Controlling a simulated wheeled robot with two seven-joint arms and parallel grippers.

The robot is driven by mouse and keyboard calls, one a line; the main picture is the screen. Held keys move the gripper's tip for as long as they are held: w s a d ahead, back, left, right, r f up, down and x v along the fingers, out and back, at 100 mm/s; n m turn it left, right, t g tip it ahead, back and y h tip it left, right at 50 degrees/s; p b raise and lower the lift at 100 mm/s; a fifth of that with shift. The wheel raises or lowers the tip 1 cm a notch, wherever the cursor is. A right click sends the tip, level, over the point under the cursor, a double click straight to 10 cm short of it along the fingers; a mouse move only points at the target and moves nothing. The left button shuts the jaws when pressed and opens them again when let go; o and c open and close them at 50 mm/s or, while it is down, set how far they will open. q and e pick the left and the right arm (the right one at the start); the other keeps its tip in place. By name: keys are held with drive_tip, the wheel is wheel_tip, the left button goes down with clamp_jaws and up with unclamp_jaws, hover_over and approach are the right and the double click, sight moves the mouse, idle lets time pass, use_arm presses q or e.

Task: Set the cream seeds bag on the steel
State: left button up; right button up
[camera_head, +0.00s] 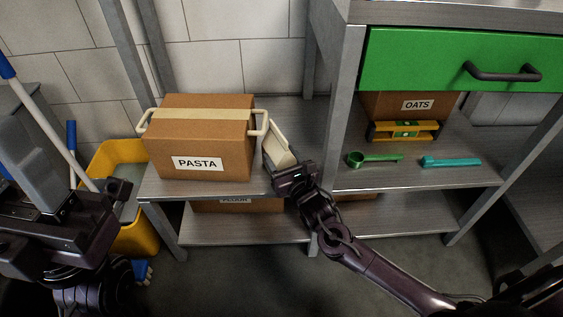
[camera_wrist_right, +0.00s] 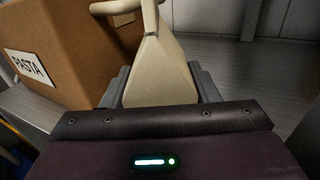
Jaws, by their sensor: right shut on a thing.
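The cream seeds bag (camera_head: 281,146) is held in my right gripper (camera_head: 287,168), which is shut on it. The bag is tilted in the head view, just right of the PASTA box. In the right wrist view the bag (camera_wrist_right: 162,68) narrows toward its top between the fingers. The steel shelf (camera_head: 305,120) lies behind and under it; it also shows in the right wrist view (camera_wrist_right: 250,75). I cannot tell whether the bag touches the shelf. My left gripper (camera_head: 118,192) is at the left, over the yellow bucket; its opening is unclear.
The PASTA box (camera_head: 205,142), with cream handles, fills the left of the shelf, close to the bag. A metal post (camera_head: 340,130) stands right of it. Beyond are an OATS box (camera_head: 418,104), a green scoop (camera_head: 375,158) and a teal tool (camera_head: 450,162). A yellow bucket (camera_head: 115,160) stands left.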

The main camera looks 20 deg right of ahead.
drive_tip(key=o, duration=0.8)
drive_tip(key=shift+f, duration=0.25)
drive_tip(key=o, duration=0.4)
drive_tip(key=shift+r, duration=0.1)
